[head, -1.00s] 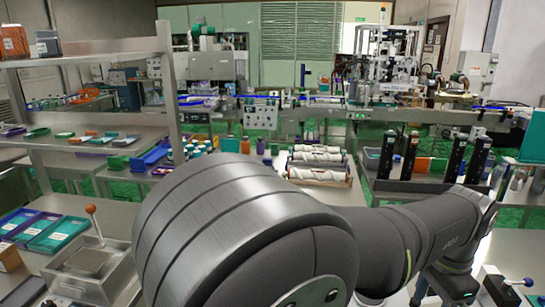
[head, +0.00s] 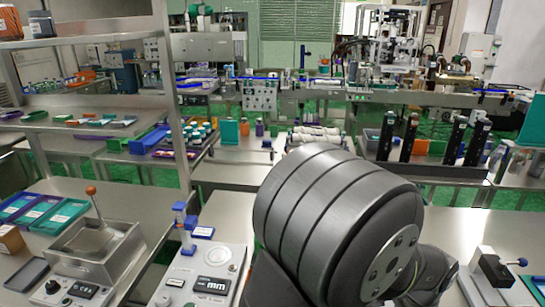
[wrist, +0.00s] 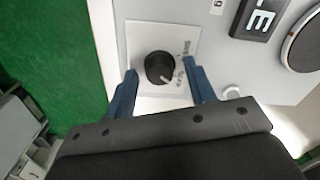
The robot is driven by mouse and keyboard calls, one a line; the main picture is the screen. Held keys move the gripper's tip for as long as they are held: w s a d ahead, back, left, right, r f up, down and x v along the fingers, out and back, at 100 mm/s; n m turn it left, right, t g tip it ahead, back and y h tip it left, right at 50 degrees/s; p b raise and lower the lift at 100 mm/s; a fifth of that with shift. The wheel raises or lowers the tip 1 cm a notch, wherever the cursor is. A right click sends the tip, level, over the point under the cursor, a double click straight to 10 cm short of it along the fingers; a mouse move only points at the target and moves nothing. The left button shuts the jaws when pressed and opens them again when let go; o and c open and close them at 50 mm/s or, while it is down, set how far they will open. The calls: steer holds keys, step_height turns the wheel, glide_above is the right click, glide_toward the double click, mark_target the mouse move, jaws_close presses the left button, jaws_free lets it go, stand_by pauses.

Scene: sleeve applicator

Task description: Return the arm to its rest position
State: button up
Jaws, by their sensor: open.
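My gripper (wrist: 160,67) shows in the wrist view with its two blue fingers spread apart and nothing held between them. A black knob (wrist: 159,67) on a pale panel (wrist: 212,45) appears between the fingertips in the picture. I cannot tell whether the fingers touch it. In the head view my own grey arm fills the lower middle, and my gripper is out of sight there.
A metal box with a lever (head: 100,245) and a panel with an mm display (head: 208,283) stand at the lower left. A small device with a blue-tipped lever (head: 497,280) sits lower right. A metal shelf (head: 90,40) rises at left. Bare bench (head: 470,228) shows right of my arm.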

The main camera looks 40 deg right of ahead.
steer(key=n, duration=1.3)
steer(key=shift+r, duration=0.1)
stand_by(0.4)
steer(key=o, duration=1.1)
steer(key=w+d+r+n, duration=0.1)
steer(key=w+r+n, duration=0.2)
steer(key=w+d+r+n, duration=0.1)
steer(key=w, duration=0.1)
steer(key=shift+w+d+r+n, duration=0.15)
steer(key=shift+d+r+n, duration=0.15)
steer(key=shift+d+r, duration=0.05)
steer(key=w+a+r+n, duration=0.1)
steer(key=w+r+n, duration=0.65)
steer(key=w, duration=0.45)
steer(key=w+r+n, duration=0.7)
steer(key=w+r, duration=0.1)
steer(key=w, duration=0.5)
step_height(320, 180, down, 10)
steer(key=shift+s+a+f, duration=0.1)
steer(key=shift+s+a, duration=0.05)
